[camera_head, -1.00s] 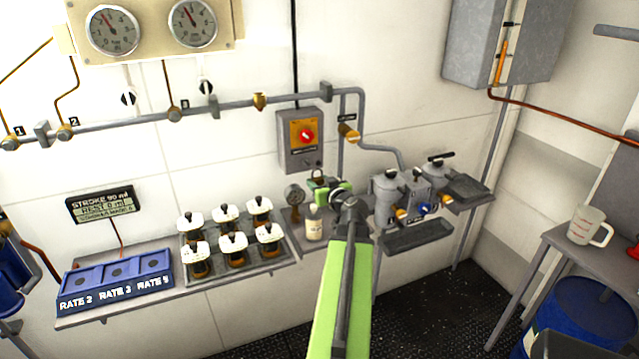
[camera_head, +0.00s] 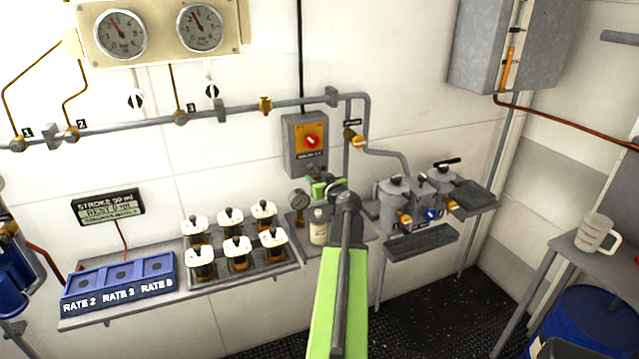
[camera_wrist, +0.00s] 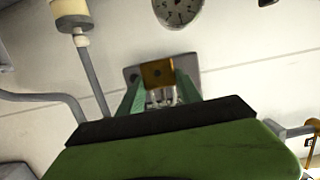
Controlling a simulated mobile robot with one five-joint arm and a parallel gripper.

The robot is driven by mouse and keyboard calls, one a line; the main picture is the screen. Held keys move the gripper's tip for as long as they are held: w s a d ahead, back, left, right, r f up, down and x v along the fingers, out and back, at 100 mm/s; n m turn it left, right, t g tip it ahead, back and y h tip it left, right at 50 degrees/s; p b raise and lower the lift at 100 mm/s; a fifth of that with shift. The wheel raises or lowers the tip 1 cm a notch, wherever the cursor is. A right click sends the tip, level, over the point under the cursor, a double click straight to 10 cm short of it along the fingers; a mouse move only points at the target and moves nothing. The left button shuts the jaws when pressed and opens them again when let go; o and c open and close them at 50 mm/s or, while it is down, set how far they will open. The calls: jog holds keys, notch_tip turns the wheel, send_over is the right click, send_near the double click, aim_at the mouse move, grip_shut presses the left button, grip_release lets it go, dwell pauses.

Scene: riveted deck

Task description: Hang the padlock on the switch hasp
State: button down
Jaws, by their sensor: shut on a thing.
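The switch (camera_head: 305,140) is a grey wall box with an orange plate and a red knob. Its hasp cannot be made out clearly in the head view. My green gripper (camera_head: 323,187) is just below the box's lower edge, slightly right of its middle. In the wrist view my gripper (camera_wrist: 160,92) is shut on the padlock (camera_wrist: 157,73), a brass-coloured block with a dark hole and silvery shackle bars between the green jaws. A grey plate shows behind it. Whether padlock and hasp touch cannot be told. My arm hides much of the area below.
A small gauge (camera_head: 299,200) and a pale bottle (camera_head: 318,227) stand on the shelf close beside my gripper. A pipe with a yellow valve (camera_head: 354,138) runs right of the switch. Several jars stand left; grey filter pots (camera_head: 397,196) stand right.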

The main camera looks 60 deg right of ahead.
jog(key=shift+w+d+f, duration=0.15)
jog(key=shift+w+d, duration=0.25)
jog(key=shift+w, duration=0.15)
jog(key=shift+w+d+f+b, duration=0.3)
jog(key=shift+w+f+b, duration=0.2)
jog(key=shift+b, duration=0.2)
jog(key=shift+s, duration=0.1)
jog(key=c, duration=0.7)
grip_release()
